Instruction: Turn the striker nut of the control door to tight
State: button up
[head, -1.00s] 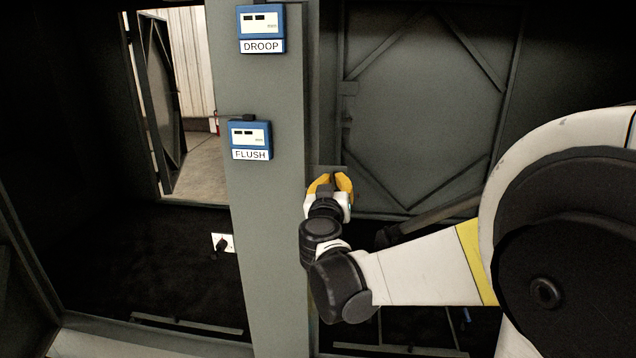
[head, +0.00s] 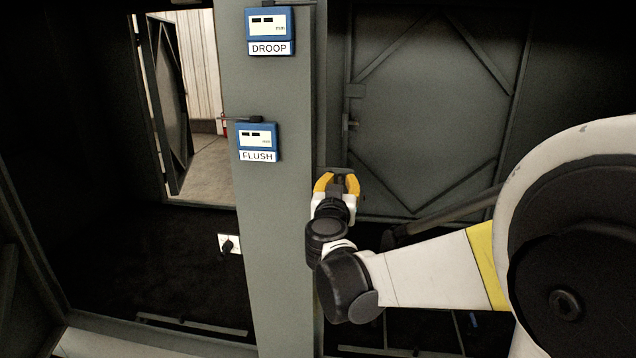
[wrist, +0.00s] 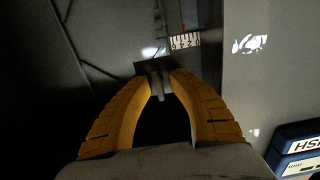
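My gripper (head: 338,180) has yellow fingers and is at the right edge of the grey post, in front of the dark enclosure. In the wrist view its fingers (wrist: 160,78) curve in toward each other. A small grey piece (wrist: 160,88), apparently the striker nut or its stud, sits between the tips. The tips are close on both sides of it, but I cannot tell whether they press on it. A small plate lies just behind the tips. A white marked scale (wrist: 185,41) is just above them. The large braced grey door panel (head: 435,110) stands behind to the right.
The grey post (head: 285,250) carries a blue DROOP gauge (head: 270,31) and a blue FLUSH gauge (head: 257,142), whose readings are too small to read. A white plate with a dark knob (head: 229,244) is left of the post. An opening (head: 205,165) shows at the back left.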

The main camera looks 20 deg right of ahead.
jog(key=shift+o, duration=0.2)
jog(key=shift+s+f, duration=0.1)
jog(key=shift+s+a, duration=0.2)
jog(key=shift+s, duration=0.05)
jog(key=v, duration=1.1)
jog(key=shift+s+a, duration=0.1)
